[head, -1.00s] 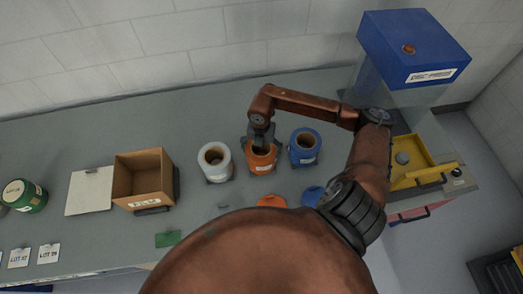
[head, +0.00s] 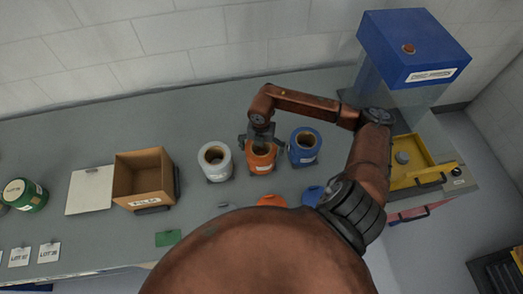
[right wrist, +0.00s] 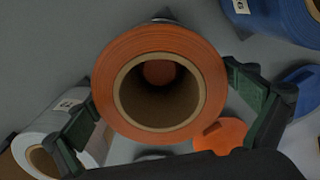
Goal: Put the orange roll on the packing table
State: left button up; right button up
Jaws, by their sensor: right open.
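The orange roll (head: 261,159) stands upright on the grey table (head: 90,140), between a white roll and a blue roll. My right gripper (head: 260,143) is directly above it, pointing down. In the right wrist view the gripper (right wrist: 163,106) is open, with one dark finger on each side of the orange roll (right wrist: 205,70). The roll's hollow core faces the camera. I cannot tell whether either finger touches it. My left gripper is not in view.
The white roll (head: 215,168) and blue roll (head: 305,152) stand close on either side. A cardboard box (head: 143,185), a white sheet (head: 90,190) and a green roll (head: 28,196) are further left. A blue-topped machine (head: 415,55) with a yellow tray (head: 425,178) is at right.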

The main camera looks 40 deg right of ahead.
notch_tip(320, 180, up, 12)
jog(key=shift+b, duration=0.35)
dwell(0.5)
